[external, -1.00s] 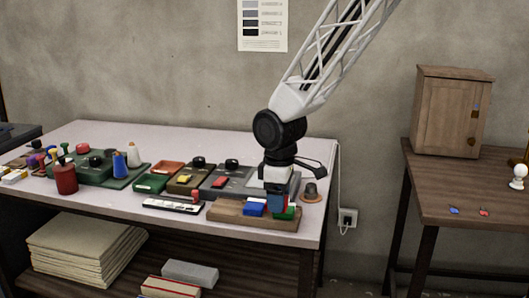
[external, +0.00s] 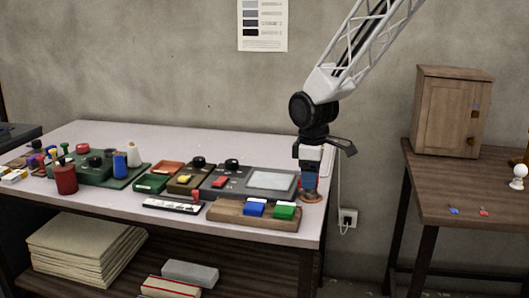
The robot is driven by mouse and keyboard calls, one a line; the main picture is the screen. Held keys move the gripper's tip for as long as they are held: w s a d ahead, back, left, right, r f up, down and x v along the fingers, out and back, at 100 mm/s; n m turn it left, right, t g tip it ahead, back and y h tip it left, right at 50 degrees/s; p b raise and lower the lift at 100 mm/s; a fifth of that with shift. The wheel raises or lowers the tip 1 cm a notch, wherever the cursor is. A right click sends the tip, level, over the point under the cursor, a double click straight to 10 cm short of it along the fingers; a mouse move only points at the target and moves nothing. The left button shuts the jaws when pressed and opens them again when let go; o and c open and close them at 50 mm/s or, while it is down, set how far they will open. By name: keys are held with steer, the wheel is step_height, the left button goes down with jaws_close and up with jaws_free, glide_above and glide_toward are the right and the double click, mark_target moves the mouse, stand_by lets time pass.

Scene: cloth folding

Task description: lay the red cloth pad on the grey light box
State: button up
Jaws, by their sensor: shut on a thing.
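My gripper (external: 309,188) is at the right end of the table, above or in front of a round brown base. Its jaws are shut on what seems to be the red cloth pad, a small dark red patch low between the fingers; its shape is largely hidden. The grey light box (external: 270,181), with a pale, bare top panel, is left of my gripper and apart from it. A wooden tray (external: 228,214) in front of the light box holds a blue pad (external: 255,207) and a green pad (external: 284,211).
The round brown base (external: 312,199) is close to the table's right edge. A grey unit with a black knob (external: 232,164) adjoins the light box on the left. A white strip (external: 172,206) lies nearer the front. The table's back (external: 230,135) is clear.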

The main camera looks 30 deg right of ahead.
steer(key=shift+w, duration=0.1)
glide_above(272, 181)
steer(key=shift+w+d+f, duration=0.1)
steer(key=shift+w+f, duration=0.1)
steer(key=shift+f, duration=0.55)
steer(key=shift+f, duration=0.1)
stand_by(0.4)
steer(key=shift+f, duration=1.7)
steer(key=shift+f, duration=0.1)
steer(key=o, duration=0.9)
step_height(272, 181, up, 12)
